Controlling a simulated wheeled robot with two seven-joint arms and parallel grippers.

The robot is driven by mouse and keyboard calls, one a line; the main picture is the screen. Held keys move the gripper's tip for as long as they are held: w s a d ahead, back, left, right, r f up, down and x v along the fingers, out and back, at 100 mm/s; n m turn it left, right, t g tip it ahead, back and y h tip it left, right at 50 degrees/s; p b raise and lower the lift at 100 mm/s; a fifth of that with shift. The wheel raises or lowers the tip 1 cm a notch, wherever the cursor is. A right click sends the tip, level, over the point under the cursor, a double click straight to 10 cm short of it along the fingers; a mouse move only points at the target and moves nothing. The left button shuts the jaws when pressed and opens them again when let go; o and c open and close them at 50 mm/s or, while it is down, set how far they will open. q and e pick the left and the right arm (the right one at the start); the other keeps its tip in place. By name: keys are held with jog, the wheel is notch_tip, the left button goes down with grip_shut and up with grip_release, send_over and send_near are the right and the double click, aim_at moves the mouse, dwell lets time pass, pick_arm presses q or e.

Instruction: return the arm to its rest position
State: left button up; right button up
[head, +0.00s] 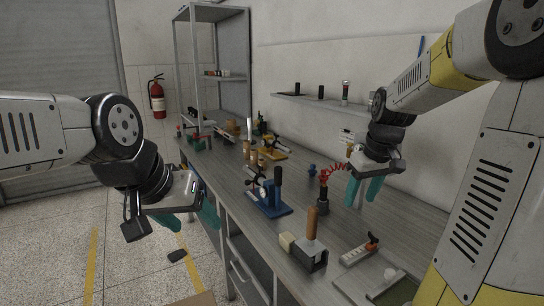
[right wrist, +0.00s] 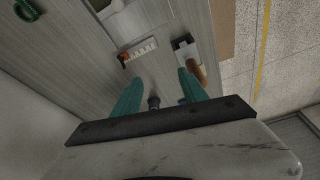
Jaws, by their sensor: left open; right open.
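My left gripper (head: 190,216) is at the left in the head view, over the floor beside the workbench's front edge. Its green fingers are apart and hold nothing visible. My right gripper (head: 363,191) is above the right part of the bench, near the wall. Its two green fingers are apart and empty.
The grey workbench (head: 233,203) carries a blue-based tool (head: 268,209), a wooden-handled tool (head: 312,224) and a power strip (head: 358,251). A wall shelf (head: 330,104) is behind my right gripper. A metal rack (head: 183,70) stands at the far end. A fire extinguisher (head: 157,97) hangs on the wall.

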jog(key=s+a+r+m+t, duration=0.1)
jog(key=s+a, duration=0.3)
jog(key=s, duration=0.4)
jog(key=s+a+r+m+t+y, duration=0.1)
jog(key=s+a+r+m+t, duration=0.1)
jog(key=s+a, duration=0.3)
jog(key=s+r, duration=0.1)
jog(key=s, duration=0.3)
jog(key=shift+s+r, duration=0.15)
jog(key=shift+r, duration=0.2)
